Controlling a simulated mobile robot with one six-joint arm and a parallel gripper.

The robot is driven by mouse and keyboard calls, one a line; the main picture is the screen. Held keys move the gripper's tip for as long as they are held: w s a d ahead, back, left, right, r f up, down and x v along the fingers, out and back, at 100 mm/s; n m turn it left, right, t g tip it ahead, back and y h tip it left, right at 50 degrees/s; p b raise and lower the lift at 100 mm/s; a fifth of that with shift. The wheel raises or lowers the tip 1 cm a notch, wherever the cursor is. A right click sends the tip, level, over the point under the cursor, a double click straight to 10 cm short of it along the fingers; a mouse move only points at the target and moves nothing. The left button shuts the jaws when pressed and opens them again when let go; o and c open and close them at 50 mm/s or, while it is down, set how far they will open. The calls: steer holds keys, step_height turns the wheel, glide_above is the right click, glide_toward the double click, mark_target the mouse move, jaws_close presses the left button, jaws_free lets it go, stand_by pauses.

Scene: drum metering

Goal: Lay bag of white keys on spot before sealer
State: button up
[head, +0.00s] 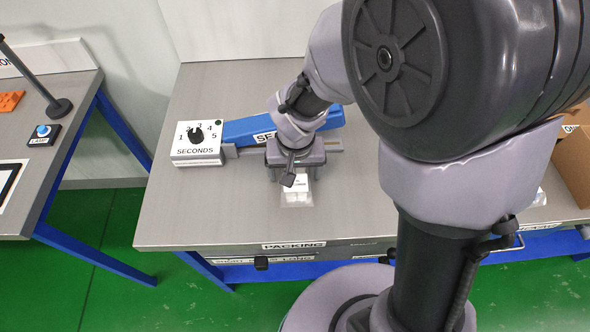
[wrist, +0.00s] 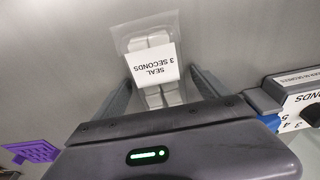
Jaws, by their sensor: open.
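The bag of white keys (head: 297,195) lies on the grey packing table just in front of the sealer. In the wrist view the clear bag (wrist: 148,38) shows white pieces and a label reading "SEAL 3 SECONDS". My gripper (wrist: 163,90) is open, with one finger on each side of the bag and a gap on both sides. In the head view my gripper (head: 293,172) is low over the bag's far end and hides it. The sealer (head: 240,130) has a blue bar, partly behind my arm, and a white SECONDS dial box (head: 198,143). I see no marked spot.
A side table at left holds a LAMP button (head: 43,133), a dark post and orange pieces (head: 9,101). A cardboard box (head: 573,165) stands at the right. A purple piece (wrist: 35,150) shows in the wrist view. The table left of the bag is clear.

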step_height(320, 180, up, 12)
steer(key=s+p, duration=0.2)
steer(key=p, duration=0.4)
steer(key=s+d+r+m+t+y, duration=0.1)
steer(key=s+d+r+m+t, duration=0.1)
steer(key=s+r, duration=0.3)
steer(key=s+d+r+m+t+y, duration=0.1)
steer(key=s+d+r+m+t, duration=0.1)
steer(key=s+d+r, duration=0.2)
steer(key=v, duration=0.5)
steer(key=shift+w, duration=0.15)
